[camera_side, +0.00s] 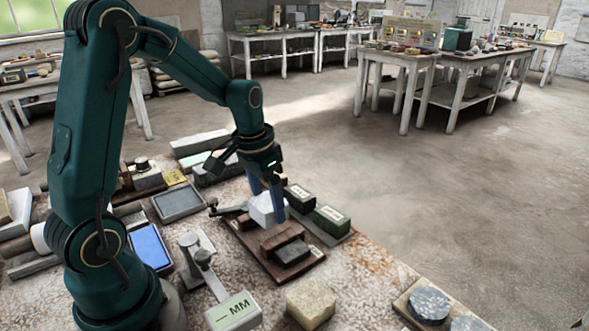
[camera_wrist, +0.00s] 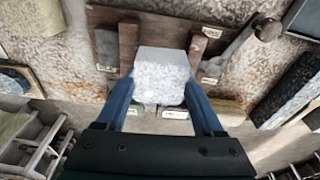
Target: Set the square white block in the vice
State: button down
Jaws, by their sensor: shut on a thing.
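The white block (camera_side: 264,209) is pale and speckled, with a squarish face in the wrist view (camera_wrist: 162,80). My gripper (camera_side: 268,203) is shut on it, with a blue finger on either side. The vice (camera_side: 305,258) is a dark board with brown wooden jaws and a lever at its left end in the side view. In the wrist view the vice (camera_wrist: 165,22) lies beyond the block, which overlaps the gap between two brown jaws. The block is over the vice; I cannot tell whether it touches the board. Its underside is hidden.
A dark block (camera_side: 292,252) lies by the near jaw. A green labelled box (camera_side: 331,219) and a black labelled box (camera_side: 299,196) stand right of the vice. A metal stand labelled MM (camera_side: 233,311) and a yellowish stone block (camera_side: 310,302) are in front. Trays crowd the left.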

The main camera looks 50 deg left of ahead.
jog(key=shift+f, duration=1)
dwell(0.7)
grip_release()
jog(key=shift+f, duration=0.1)
jog(key=shift+r, duration=2.05)
